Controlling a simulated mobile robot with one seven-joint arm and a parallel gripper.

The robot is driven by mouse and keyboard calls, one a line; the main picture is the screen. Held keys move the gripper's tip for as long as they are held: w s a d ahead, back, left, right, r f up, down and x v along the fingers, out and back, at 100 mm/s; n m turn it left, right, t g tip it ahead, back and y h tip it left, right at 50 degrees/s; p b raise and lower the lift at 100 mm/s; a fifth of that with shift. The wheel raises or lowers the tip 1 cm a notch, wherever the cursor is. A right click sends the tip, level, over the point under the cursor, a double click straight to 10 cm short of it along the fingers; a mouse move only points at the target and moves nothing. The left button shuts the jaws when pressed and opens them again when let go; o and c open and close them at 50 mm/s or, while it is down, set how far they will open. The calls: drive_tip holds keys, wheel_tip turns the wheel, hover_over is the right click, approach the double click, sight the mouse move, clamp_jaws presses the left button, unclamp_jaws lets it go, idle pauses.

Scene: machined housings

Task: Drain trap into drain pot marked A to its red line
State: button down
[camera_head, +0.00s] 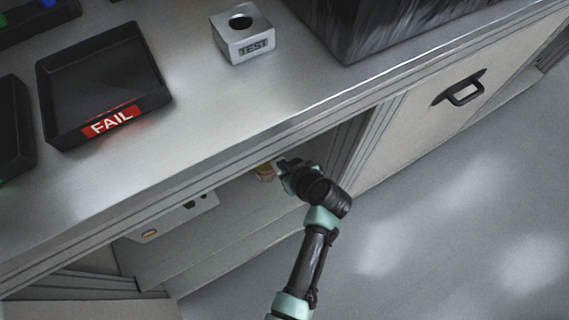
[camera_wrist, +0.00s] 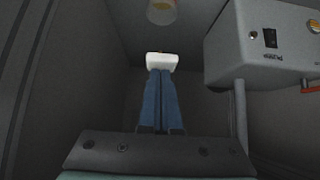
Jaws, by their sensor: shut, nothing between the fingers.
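My gripper (camera_head: 283,165) reaches into the open bay under the bench. In the wrist view its two blue fingers (camera_wrist: 161,74) are together, with nothing between them. A small white piece (camera_wrist: 161,62) shows at the fingertips; I cannot tell whether it touches them or what it belongs to. Beyond it, at the top edge of the wrist view, is a small pale cup-like thing with yellow in it (camera_wrist: 162,12), partly cut off. A small yellow and red thing (camera_head: 265,172) shows beside my gripper in the head view. I cannot tell whether it is the trap or the pot. No mark A or red line is readable.
A grey box with a black switch (camera_wrist: 262,45) stands right of the fingers, a pipe (camera_wrist: 240,112) below it. The bay's walls are close. On the bench are a FAIL tray (camera_head: 105,90), a TEST block (camera_head: 245,38) and a large dark box (camera_head: 385,25).

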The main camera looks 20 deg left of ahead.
drive_tip(key=shift+f, duration=0.1)
drive_tip(key=f+b, duration=0.1)
drive_tip(key=b, duration=0.2)
drive_tip(key=f+t+y+b, duration=0.1)
drive_tip(key=b, duration=0.2)
drive_tip(key=f+y+b, duration=0.1)
drive_tip(key=b, duration=0.3)
drive_tip(key=shift+s+d+f+t, duration=0.25)
drive_tip(key=shift+d+f+t, duration=0.05)
drive_tip(key=shift+f, duration=0.1)
drive_tip(key=shift+r, duration=0.1)
drive_tip(key=shift+r+p, duration=0.45)
drive_tip(key=shift+r, duration=0.25)
